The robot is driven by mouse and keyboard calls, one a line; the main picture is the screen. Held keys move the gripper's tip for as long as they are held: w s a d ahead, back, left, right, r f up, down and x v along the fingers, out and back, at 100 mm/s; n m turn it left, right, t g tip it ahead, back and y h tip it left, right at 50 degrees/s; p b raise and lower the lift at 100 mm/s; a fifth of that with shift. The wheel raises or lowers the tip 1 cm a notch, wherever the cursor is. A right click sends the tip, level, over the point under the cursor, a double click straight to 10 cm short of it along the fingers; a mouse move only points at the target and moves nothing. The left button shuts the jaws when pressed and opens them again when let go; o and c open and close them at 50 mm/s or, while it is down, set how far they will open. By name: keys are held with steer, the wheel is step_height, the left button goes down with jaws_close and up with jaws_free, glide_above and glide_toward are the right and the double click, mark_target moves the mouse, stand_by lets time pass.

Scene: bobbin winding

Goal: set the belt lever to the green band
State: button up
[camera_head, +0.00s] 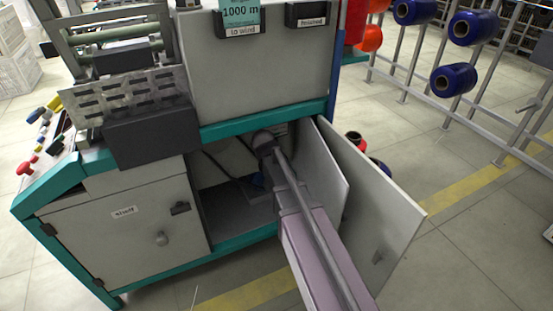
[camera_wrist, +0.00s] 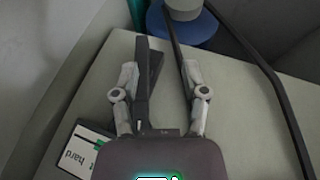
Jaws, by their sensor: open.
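In the wrist view my gripper (camera_wrist: 160,74) is open, its two fingers pointing up the picture. A dark upright bar that looks like the belt lever (camera_wrist: 147,85) stands between the fingers, close beside the left one; I cannot tell whether they touch. In the head view my arm reaches into the open cabinet (camera_head: 235,205), and the gripper and lever cannot be made out there.
A dark belt (camera_wrist: 262,70) runs from a blue pulley (camera_wrist: 180,26) down the right of the wrist view, its other run passing by the right finger. In the head view an open cabinet door (camera_head: 375,215) stands right of my arm. A shut door (camera_head: 130,225) is at left.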

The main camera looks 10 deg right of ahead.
steer(key=w, duration=0.1)
steer(key=w+d, duration=0.1)
steer(key=w, duration=0.2)
steer(key=shift+d, duration=0.4)
steer(key=shift+f+b, duration=0.55)
steer(key=shift+f, duration=0.05)
steer(key=shift+b+x, duration=0.75)
steer(key=shift+x, duration=0.1)
jaws_close()
